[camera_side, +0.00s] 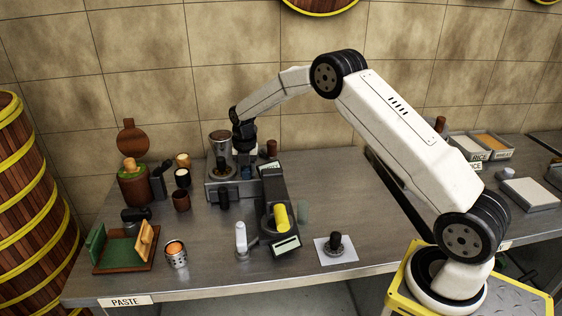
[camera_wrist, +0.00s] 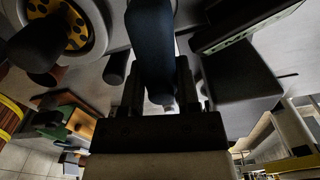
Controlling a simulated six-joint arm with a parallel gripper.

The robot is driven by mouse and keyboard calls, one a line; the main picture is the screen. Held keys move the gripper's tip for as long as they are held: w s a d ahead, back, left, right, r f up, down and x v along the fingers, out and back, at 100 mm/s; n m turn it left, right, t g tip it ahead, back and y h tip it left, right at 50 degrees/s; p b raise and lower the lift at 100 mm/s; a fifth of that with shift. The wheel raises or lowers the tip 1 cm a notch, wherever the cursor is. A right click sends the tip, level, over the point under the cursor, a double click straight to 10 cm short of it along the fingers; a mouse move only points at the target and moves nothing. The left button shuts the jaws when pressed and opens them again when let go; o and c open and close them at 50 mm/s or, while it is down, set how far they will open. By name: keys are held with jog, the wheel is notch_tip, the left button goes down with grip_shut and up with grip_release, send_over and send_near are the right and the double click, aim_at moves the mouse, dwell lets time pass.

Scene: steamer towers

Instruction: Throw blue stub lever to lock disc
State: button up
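The blue stub lever (camera_wrist: 150,45) is dark blue and stands between the two fingers of my gripper (camera_wrist: 160,88) in the wrist view. Whether the fingers press on it cannot be told. In the side view my gripper (camera_side: 245,150) points down at the back of the table, over the right part of a grey machine (camera_side: 215,190). The lever shows only as a small dark blue patch (camera_side: 247,172) below it. A yellow disc (camera_wrist: 77,38) with black holes sits in a pale ring at the wrist view's top left, partly hidden by a dark knob (camera_wrist: 37,47).
A metal cup (camera_side: 219,141) stands close left of my gripper. A dark unit with a yellow cylinder (camera_side: 281,217) is in front to the right. Small pots and a green-and-brown tray (camera_side: 120,252) fill the left. The table's right-middle is mostly clear around a white pad (camera_side: 335,250).

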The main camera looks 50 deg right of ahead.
aim_at(234, 170)
grip_shut()
jog(key=shift+w+m, duration=0.1)
jog(key=shift+m, duration=0.2)
jog(key=w+m, duration=0.1)
jog(key=m, duration=0.1)
jog(key=w+m, duration=0.1)
jog(key=m, duration=0.2)
jog(key=w+m, duration=0.1)
jog(key=m, duration=0.2)
jog(key=shift+w+a, duration=0.15)
jog(key=shift+a, duration=0.25)
jog(key=m, duration=0.1)
jog(key=w+m, duration=0.1)
jog(key=m, duration=0.3)
jog(key=shift+w+d, duration=0.3)
jog(key=shift+d, duration=0.05)
jog(key=shift+w+d+m, duration=0.2)
jog(key=shift+m, duration=0.55)
jog(key=shift+w+d+m, duration=0.25)
jog(key=shift+m, duration=0.55)
jog(key=shift+w+d+m, duration=0.2)
jog(key=shift+m, duration=0.55)
